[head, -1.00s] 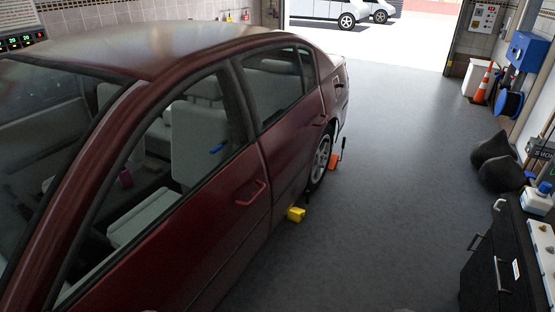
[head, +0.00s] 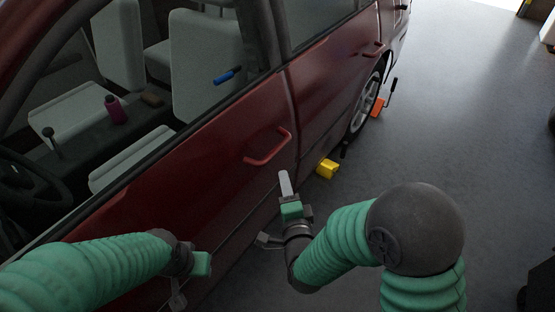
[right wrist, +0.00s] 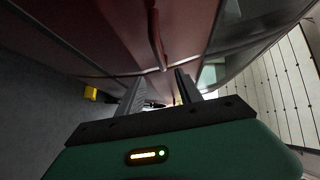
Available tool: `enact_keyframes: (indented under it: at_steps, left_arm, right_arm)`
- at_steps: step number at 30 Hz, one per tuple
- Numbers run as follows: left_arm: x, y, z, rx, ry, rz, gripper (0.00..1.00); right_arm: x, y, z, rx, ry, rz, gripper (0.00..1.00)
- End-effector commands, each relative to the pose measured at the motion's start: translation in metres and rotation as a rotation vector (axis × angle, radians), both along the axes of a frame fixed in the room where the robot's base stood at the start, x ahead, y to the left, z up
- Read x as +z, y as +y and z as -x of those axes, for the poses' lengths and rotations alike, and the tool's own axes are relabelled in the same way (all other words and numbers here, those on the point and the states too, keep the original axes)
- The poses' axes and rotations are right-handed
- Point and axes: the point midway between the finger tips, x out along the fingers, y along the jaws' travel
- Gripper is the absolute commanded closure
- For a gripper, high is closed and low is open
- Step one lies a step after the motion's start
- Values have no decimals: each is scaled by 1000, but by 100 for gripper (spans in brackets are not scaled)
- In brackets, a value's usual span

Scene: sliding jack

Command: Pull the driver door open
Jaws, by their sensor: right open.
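The dark red driver door (head: 190,190) is shut against the car's side in the head view. Its red bar handle (head: 268,148) stands out near the door's rear edge. My right gripper (head: 285,180) is open and empty, just below and to the right of the handle. In the right wrist view the handle (right wrist: 156,40) shows ahead, between the lines of the two spread fingers (right wrist: 160,82), with no contact visible. My left gripper (head: 196,268) is low in front of the door, apart from the handle; its fingers are not clear.
A yellow block (head: 327,169) lies on the floor by the car. An orange jack (head: 378,108) with a dark lever stands by the rear wheel (head: 363,108). The grey floor (head: 450,130) right of the car is clear. A dark cabinet edge shows at far right.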

Motion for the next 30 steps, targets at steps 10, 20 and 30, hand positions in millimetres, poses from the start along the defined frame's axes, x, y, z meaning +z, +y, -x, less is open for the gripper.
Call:
enact_keyframes:
  at_steps: [10,20,30]
  left_arm:
    - [-10,0,0,0,0,0,64]
    - [-18,0,0,0,0,0,64]
    - [-18,0,0,0,0,0,64]
  right_arm:
    - [-12,12,-87,-1,-1,3,58]
    - [-20,21,-149,-1,1,5,58]
    - [-19,22,-155,0,1,5,59]
